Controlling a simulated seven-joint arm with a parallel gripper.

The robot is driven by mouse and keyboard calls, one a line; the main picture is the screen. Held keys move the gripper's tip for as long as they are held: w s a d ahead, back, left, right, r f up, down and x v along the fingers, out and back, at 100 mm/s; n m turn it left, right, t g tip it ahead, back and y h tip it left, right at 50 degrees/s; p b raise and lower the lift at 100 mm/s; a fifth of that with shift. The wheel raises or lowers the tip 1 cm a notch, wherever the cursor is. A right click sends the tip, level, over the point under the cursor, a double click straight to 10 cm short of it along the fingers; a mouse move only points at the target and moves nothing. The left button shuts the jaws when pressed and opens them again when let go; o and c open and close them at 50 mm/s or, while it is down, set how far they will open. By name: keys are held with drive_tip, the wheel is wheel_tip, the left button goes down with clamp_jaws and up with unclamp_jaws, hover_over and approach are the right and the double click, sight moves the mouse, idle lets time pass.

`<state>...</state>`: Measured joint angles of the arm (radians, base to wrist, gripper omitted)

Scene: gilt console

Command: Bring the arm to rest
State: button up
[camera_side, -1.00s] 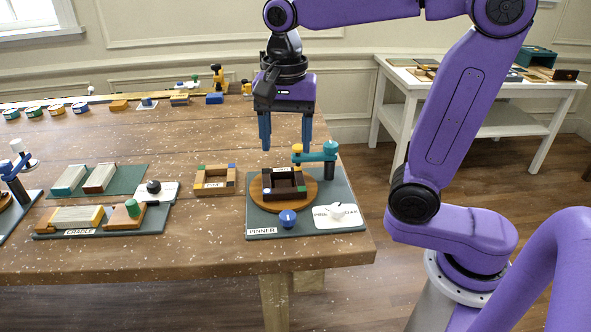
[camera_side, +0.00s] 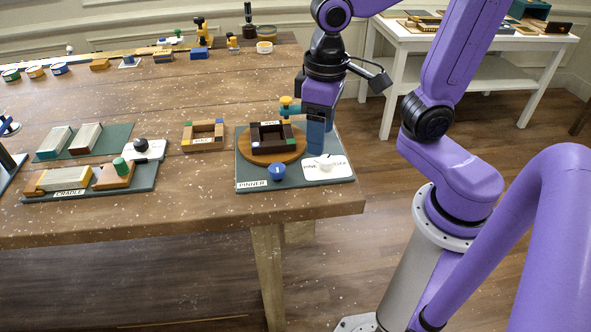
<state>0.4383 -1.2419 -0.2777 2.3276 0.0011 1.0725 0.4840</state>
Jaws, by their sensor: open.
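My purple gripper (camera_side: 315,146) points down over the right side of the green pinner board (camera_side: 246,172), near the table's right edge. Its blue fingers are seen nearly edge-on, one in front of the other. It is open, and I see nothing held between the fingers. A dark square frame (camera_side: 271,146) sits on the round wooden turntable (camera_side: 249,152) of the board, left of the fingers. My gripper hides part of the teal arm with the yellow knob (camera_side: 287,108). I cannot tell whether the fingertips touch the board.
A blue knob (camera_side: 277,171) and a white labelled plate (camera_side: 327,171) are at the board's front. A wooden frame (camera_side: 203,136) lies left of it, then the cradle board (camera_side: 146,183). A white side table (camera_side: 490,78) stands behind.

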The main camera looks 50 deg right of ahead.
drive_tip(key=s+d+f+n, duration=0.3)
drive_tip(key=s+n, duration=0.6)
drive_tip(key=shift+s+d+f, duration=0.2)
drive_tip(key=shift+s+f, duration=0.15)
drive_tip(key=shift+f, duration=0.05)
idle(1.2)
